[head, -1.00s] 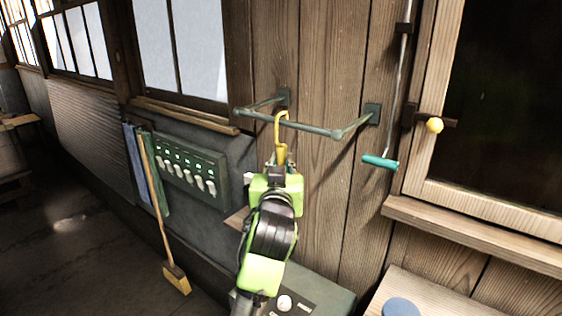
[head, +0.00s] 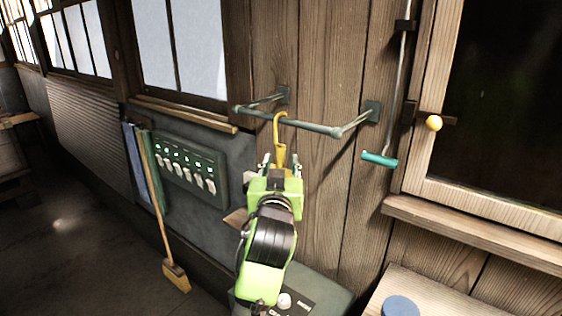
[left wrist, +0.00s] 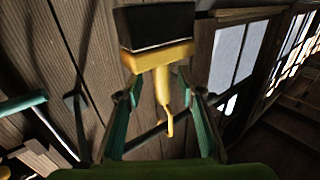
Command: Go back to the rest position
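The yellow hook (head: 280,130) hangs over the front bar of the green wall rail (head: 310,127). In the left wrist view the hook (left wrist: 163,95) joins a yellow and black block (left wrist: 157,30), the mould; in the head view my gripper hides most of it. My left gripper (head: 281,164) is just below the rail, in front of the hook. In the left wrist view its two fingers (left wrist: 158,75) stand apart on either side of the yellow stem, with gaps showing. It is open. My right gripper is in neither view.
A switch panel (head: 188,170) and a broom (head: 175,275) are to the left. A green box (head: 325,292) is below my arm.

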